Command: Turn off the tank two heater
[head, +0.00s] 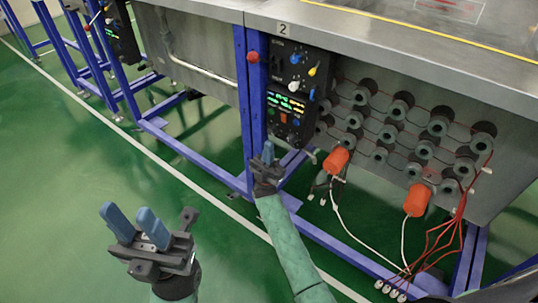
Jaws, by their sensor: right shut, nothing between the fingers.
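The metal tank marked with a 2 label (283,29) has a black control panel (279,66) on a blue post. The upper part carries several coloured knobs, among them a blue one (296,58) and a yellow one (312,71). The lower part has lit green and orange displays (290,104) and an orange-red switch (283,118). My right gripper (268,152) is shut and empty, just below the lower part in the picture; I cannot tell whether it touches. My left gripper (134,221) is open and empty over the floor, away from the panel.
A large red knob (253,57) sits on the blue post (241,100). Right of the panel are rows of grey round fittings, two orange caps (336,161) with white cables, and red wires (462,205). Another panel (122,35) stands far left. Green floor at left is clear.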

